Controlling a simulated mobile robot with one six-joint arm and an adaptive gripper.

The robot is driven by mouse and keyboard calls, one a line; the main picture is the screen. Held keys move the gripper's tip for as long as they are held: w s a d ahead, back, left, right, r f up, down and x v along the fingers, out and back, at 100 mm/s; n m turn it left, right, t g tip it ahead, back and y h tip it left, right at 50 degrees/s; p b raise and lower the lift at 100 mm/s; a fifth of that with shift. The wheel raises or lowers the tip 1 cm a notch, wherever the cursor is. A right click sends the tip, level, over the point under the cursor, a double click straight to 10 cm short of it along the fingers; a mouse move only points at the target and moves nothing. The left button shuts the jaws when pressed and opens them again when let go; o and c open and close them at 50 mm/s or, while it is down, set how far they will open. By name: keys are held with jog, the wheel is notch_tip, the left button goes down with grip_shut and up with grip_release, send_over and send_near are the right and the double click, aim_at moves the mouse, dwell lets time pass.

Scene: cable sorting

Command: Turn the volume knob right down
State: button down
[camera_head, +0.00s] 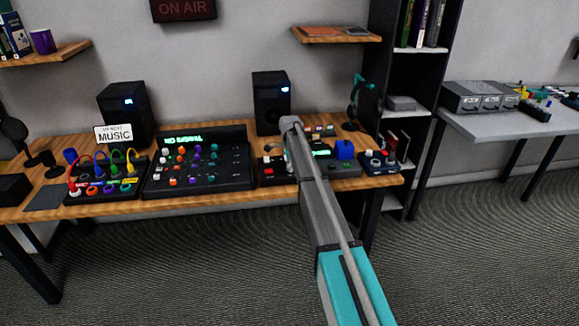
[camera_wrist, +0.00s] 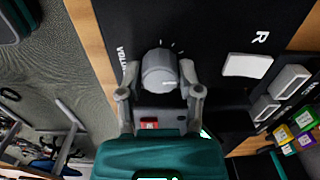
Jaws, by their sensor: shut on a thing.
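The volume knob (camera_wrist: 160,68) is a round, light grey knob on a black panel (camera_wrist: 215,25). The word VOLUME is printed beside it, and small tick marks ring its far side. In the wrist view my gripper (camera_wrist: 160,80) has one finger on each side of the knob and is shut on it. The knob's pointer and exact setting cannot be made out.
A white button (camera_wrist: 246,65) marked R, grey blocks and coloured cubes lie right of the knob. A mixing console (camera_head: 200,181) stands left of my arm on the desk, with a speaker (camera_head: 271,104) behind. A small control box (camera_head: 380,169) sits at the desk's right end.

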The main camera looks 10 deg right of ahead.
jog(key=shift+n, duration=0.5)
jog(key=n, duration=1.6)
jog(key=shift+n, duration=0.3)
jog(key=shift+c, duration=1.3)
grip_release()
